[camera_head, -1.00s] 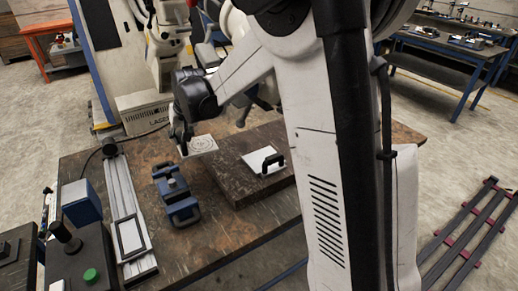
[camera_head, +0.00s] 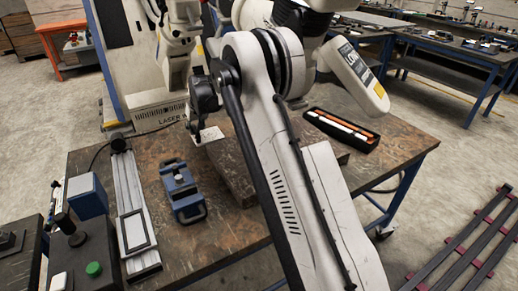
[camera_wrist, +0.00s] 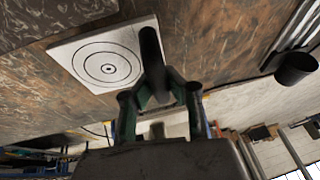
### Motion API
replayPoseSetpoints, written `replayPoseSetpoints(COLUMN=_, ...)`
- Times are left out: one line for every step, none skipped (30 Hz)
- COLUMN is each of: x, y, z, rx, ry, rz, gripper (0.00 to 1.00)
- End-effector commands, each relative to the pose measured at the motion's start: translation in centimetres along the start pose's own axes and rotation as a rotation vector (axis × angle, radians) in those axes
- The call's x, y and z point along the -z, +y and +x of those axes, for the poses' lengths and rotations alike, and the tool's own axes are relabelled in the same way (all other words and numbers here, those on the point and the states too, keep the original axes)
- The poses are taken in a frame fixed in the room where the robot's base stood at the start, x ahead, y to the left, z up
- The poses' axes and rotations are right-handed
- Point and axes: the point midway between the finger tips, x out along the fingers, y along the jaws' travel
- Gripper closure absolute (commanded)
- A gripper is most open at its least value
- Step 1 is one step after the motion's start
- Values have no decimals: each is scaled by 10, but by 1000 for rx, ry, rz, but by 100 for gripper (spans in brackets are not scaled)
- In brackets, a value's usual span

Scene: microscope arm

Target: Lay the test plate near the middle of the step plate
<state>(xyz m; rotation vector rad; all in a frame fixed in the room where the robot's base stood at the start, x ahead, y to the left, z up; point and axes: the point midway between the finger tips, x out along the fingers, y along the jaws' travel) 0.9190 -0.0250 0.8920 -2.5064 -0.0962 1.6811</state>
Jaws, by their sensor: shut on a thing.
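The test plate is a thin, pale square with dark concentric rings; it shows in the wrist view (camera_wrist: 84,68) and partly in the head view (camera_head: 211,134). My gripper (camera_wrist: 151,42) is shut on the plate's edge, with most of the plate to the left of the fingers in the wrist view. In the head view my gripper (camera_head: 195,134) is at the plate's left side and small. The step plate (camera_head: 233,178) is a dark brown raised slab on the table; my arm hides much of it. I cannot tell the plate's height above the surface below.
A blue and grey clamp device (camera_head: 183,192) stands left of the step plate. A metal rail (camera_head: 130,200) lies farther left. A black case with orange and white bars (camera_head: 341,129) lies at the right. The brown table (camera_head: 225,248) is bare in front.

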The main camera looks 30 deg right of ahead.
Motion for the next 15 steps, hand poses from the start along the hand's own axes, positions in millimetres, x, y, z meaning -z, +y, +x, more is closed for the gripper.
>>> replayPoseSetpoints(x=-3, y=6, z=2, rx=3, ry=0, rz=-6, gripper=100)
replayPoseSetpoints(x=-4, y=7, z=3, rx=4, ry=-1, rz=-10, gripper=100)
replayPoseSetpoints(x=-5, y=9, z=5, rx=6, ry=-1, rz=-13, gripper=100)
replayPoseSetpoints(x=-6, y=10, z=7, rx=7, ry=-1, rz=-15, gripper=100)
replayPoseSetpoints(x=-7, y=10, z=9, rx=7, ry=-1, rz=-16, gripper=100)
replayPoseSetpoints(x=-9, y=11, z=12, rx=7, ry=-1, rz=-17, gripper=100)
replayPoseSetpoints(x=-10, y=11, z=15, rx=7, ry=-1, rz=-17, gripper=100)
replayPoseSetpoints(x=-11, y=11, z=17, rx=7, ry=-2, rz=-17, gripper=100)
replayPoseSetpoints(x=-12, y=12, z=21, rx=7, ry=-2, rz=-17, gripper=100)
replayPoseSetpoints(x=-14, y=12, z=24, rx=7, ry=-1, rz=-17, gripper=100)
replayPoseSetpoints(x=-15, y=13, z=26, rx=7, ry=-1, rz=-17, gripper=100)
replayPoseSetpoints(x=-16, y=13, z=29, rx=7, ry=-1, rz=-17, gripper=100)
replayPoseSetpoints(x=-17, y=13, z=31, rx=7, ry=-1, rz=-17, gripper=100)
replayPoseSetpoints(x=-17, y=13, z=32, rx=7, ry=-1, rz=-17, gripper=100)
replayPoseSetpoints(x=-17, y=14, z=32, rx=7, ry=-1, rz=-17, gripper=100)
